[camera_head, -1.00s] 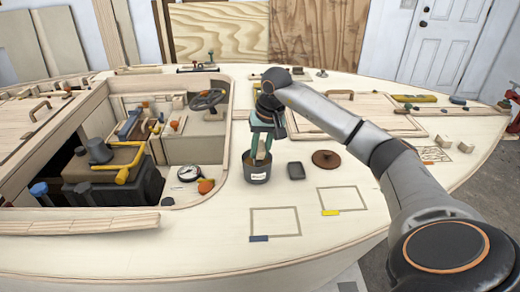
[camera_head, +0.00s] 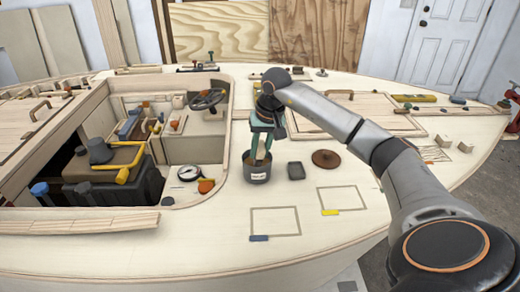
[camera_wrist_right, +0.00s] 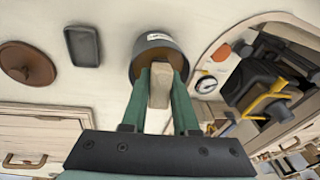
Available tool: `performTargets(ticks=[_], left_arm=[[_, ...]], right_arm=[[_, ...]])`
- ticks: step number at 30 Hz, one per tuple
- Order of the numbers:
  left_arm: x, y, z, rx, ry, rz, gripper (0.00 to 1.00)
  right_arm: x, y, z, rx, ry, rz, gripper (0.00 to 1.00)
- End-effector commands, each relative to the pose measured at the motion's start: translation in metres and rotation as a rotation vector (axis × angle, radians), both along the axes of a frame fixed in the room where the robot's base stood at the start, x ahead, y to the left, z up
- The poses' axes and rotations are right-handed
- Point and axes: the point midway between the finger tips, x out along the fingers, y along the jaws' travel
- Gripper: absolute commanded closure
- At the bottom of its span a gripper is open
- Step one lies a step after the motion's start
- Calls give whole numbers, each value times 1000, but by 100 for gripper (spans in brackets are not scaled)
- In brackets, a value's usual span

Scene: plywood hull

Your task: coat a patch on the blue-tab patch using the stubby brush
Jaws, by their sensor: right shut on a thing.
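My right gripper (camera_head: 260,146) is over the grey pot (camera_head: 257,174) on the pale deck, fingers pointing down. It also shows in the right wrist view (camera_wrist_right: 162,82), its green fingers shut on the pale handle of the stubby brush (camera_wrist_right: 160,88). The brush's lower end is at the pot's mouth, and its bristles are hidden. The pot shows ahead of the fingers in the wrist view (camera_wrist_right: 155,42). The blue-tab patch (camera_head: 276,221) is an outlined rectangle in front of the pot, with a blue tab (camera_head: 258,238) at its lower left. No coating shows inside it. My left gripper is not in view.
A second outlined patch (camera_head: 342,199) with a yellow tab (camera_head: 330,212) lies to the right. A dark small tray (camera_head: 296,171) and a brown round lid (camera_head: 326,158) sit right of the pot. The open cockpit with a gauge (camera_head: 189,173) is to the left.

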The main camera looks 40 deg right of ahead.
Motion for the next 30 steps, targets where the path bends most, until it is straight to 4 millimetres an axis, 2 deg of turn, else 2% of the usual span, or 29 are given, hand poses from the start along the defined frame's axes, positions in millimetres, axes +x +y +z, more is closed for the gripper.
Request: performTargets(ticks=[7, 20, 24, 30], left_arm=[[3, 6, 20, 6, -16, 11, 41], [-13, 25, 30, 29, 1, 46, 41], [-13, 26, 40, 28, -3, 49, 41], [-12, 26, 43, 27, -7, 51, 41]], right_arm=[[-1, 0, 21, 1, 3, 0, 100], [0, 0, 56, 0, 0, 0, 100], [0, 0, 67, 0, 0, 0, 100], [0, 0, 70, 1, 1, 0, 100]])
